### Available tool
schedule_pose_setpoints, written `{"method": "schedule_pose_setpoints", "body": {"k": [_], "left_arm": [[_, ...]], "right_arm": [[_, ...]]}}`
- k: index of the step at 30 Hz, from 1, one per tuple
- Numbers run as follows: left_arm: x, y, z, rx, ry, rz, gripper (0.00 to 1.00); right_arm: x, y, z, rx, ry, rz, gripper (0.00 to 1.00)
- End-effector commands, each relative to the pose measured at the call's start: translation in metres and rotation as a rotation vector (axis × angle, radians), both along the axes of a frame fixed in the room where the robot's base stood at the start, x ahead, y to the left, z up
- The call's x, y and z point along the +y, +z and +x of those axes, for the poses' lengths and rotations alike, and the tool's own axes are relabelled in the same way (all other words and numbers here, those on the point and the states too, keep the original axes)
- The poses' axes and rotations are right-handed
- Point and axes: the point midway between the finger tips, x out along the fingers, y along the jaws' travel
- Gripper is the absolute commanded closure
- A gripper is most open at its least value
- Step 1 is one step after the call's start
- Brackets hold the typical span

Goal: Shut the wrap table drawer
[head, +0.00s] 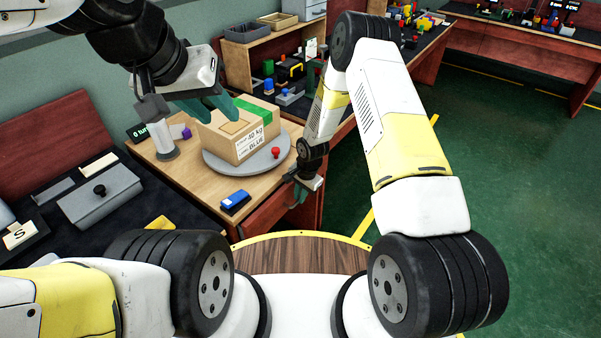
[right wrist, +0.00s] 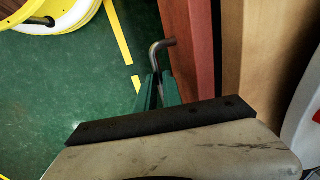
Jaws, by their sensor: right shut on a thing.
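The wrap table (head: 182,180) has a wooden top, and the red drawer front (head: 262,216) shows under its near edge. In the right wrist view the red front (right wrist: 197,60) stands beside a wooden panel (right wrist: 245,50) with a dark gap between; how far the drawer is out is unclear. My right gripper (head: 301,190) is at the front's right end. Its green fingers (right wrist: 158,88) are shut on the bent metal handle (right wrist: 162,46), whose hooked end sticks out beyond the fingertips. My left gripper (head: 218,101) hangs by the box; its opening is unclear.
A cardboard box (head: 243,143) with green tape sits on a grey turntable (head: 227,170). A red knob (head: 276,152) and a blue stapler-like object (head: 235,202) are near it. A dark bench with a grey case (head: 100,198) lies left. Green floor (head: 480,150) is free at right.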

Motion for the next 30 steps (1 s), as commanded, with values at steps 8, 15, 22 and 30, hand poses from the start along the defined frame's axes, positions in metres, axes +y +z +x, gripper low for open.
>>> {"method": "schedule_pose_setpoints", "body": {"k": [8, 15, 22, 30], "left_arm": [[0.000, 0.000, 0.000, 0.000, 0.000, 0.000, 0.64], [0.000, 0.000, 0.000, 0.000, 0.000, 0.000, 0.64], [0.000, 0.000, 0.000, 0.000, 0.000, 0.000, 0.64], [0.000, 0.000, 0.000, 0.000, 0.000, 0.000, 0.64]], "right_arm": [[0.033, 0.000, 0.023, -0.003, 0.002, 0.002, 1.00], [0.037, 0.001, 0.026, -0.005, 0.001, 0.004, 1.00], [0.038, 0.001, 0.027, -0.006, 0.001, 0.006, 0.67], [0.037, 0.001, 0.026, -0.005, 0.001, 0.005, 0.67]]}}
